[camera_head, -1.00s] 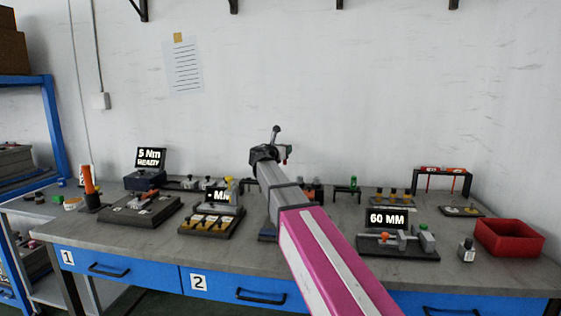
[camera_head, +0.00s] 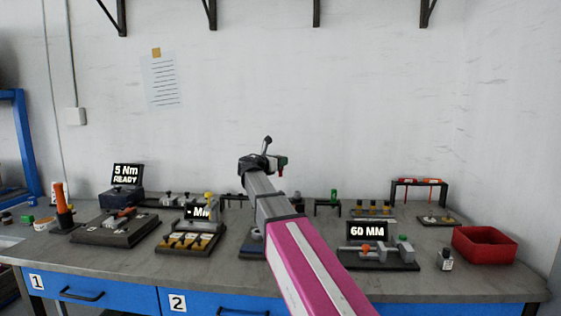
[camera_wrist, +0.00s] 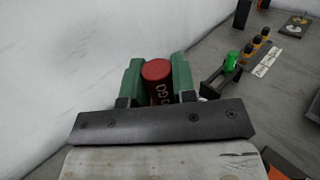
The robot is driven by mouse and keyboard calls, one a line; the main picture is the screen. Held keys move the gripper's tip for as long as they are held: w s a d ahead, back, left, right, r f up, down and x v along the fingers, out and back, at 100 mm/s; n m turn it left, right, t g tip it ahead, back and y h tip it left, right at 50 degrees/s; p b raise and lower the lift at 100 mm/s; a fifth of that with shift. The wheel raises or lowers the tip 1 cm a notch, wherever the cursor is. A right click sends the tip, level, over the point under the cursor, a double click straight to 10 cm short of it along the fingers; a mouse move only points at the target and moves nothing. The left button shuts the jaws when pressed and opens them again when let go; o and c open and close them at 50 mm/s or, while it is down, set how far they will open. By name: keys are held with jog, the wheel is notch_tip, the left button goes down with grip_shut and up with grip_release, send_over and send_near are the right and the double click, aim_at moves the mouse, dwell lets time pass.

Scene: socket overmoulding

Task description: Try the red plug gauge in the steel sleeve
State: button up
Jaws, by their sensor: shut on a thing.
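My gripper (camera_head: 281,163) is raised above the back of the bench, in front of the white wall. In the wrist view, its two green fingers (camera_wrist: 157,68) are shut on the red plug gauge (camera_wrist: 157,72), a red cylinder with pale lettering that partly reads "GO". The gauge's far end is hidden. A green gauge (camera_head: 334,195) stands in a small dark stand (camera_head: 328,207) on the bench, to the right of my gripper. It also shows right of the fingers in the wrist view (camera_wrist: 231,62). I cannot make out the steel sleeve for certain; my arm covers part of the bench.
Fixtures crowd the bench (camera_head: 125,262): a "60 MM" display (camera_head: 367,231), a "5 Nm READY" display (camera_head: 127,174), a black rack (camera_head: 419,182) with red-topped pieces and an open red bin (camera_head: 484,246). Air around my gripper looks clear; the wall is behind it.

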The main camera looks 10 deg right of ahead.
aim_at(281, 173)
jog(key=shift+f, duration=2.85)
jog(key=shift+f, duration=0.4)
dwell(4.0)
jog(key=shift+r, duration=0.45)
